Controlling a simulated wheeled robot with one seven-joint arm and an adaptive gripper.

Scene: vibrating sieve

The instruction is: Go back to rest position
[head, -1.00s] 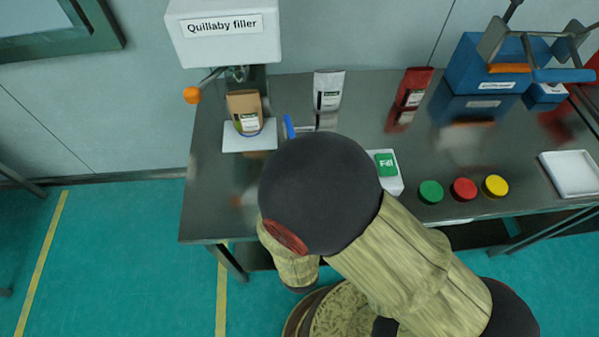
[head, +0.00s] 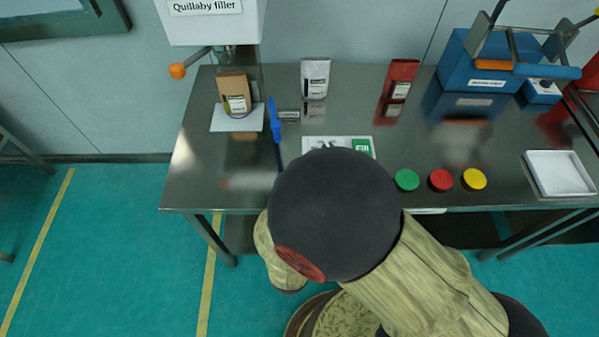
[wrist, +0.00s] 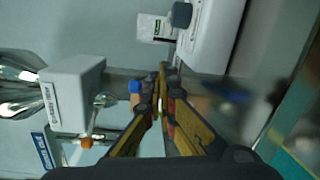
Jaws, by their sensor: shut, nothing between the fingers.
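My gripper (wrist: 160,88) shows in the wrist view, with its yellow and black fingers brought together and nothing between them. In the head view my gripper is hidden behind my dark arm joint, which covers the front of the bench in the middle. The metal bench (head: 225,185) lies beyond my arm. The Quillaby filler (head: 205,15) stands at the back left, with a brown pouch (head: 236,95) upright on the white plate (head: 222,122) below it. The filler also shows at the left of the wrist view (wrist: 75,85).
A white pouch (head: 314,78) and a red pouch (head: 401,78) stand at the back. Green (head: 406,180), red (head: 440,180) and yellow (head: 474,179) buttons line the front. A blue machine (head: 480,65) and white tray (head: 560,174) are at right. A Fill panel (head: 320,142) lies behind my arm.

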